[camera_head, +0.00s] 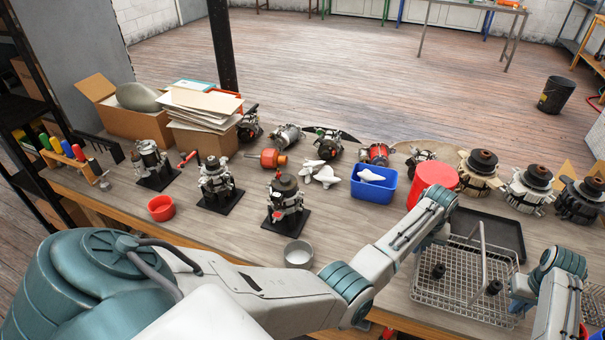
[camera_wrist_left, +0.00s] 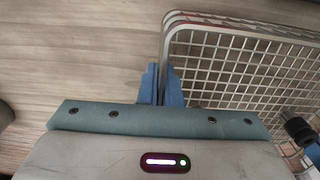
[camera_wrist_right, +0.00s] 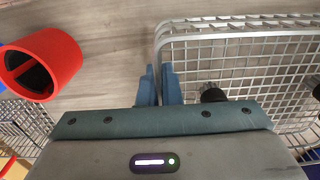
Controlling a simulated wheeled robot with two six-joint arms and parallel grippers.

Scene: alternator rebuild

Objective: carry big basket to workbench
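The big basket (camera_head: 452,297) is a silver wire-mesh basket with a tall handle, at the right end of the workbench (camera_head: 345,225), holding dark round parts (camera_head: 438,271). My left gripper (camera_wrist_left: 161,84) is at one end of the basket, its fingers close together on either side of the wire rim. My right gripper (camera_wrist_right: 159,84) has its fingers likewise closed about the rim at the other end. In the head view my arms hide both sets of fingertips. Whether the basket's bottom rests on the bench is hard to tell.
A black tray (camera_head: 487,232) lies just behind the basket. A red bin (camera_head: 428,180) and blue bin (camera_head: 374,188) stand behind my left wrist. A metal cup (camera_head: 298,254) and several alternators are further left. A red cylinder (camera_wrist_right: 66,55) is beside my right gripper.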

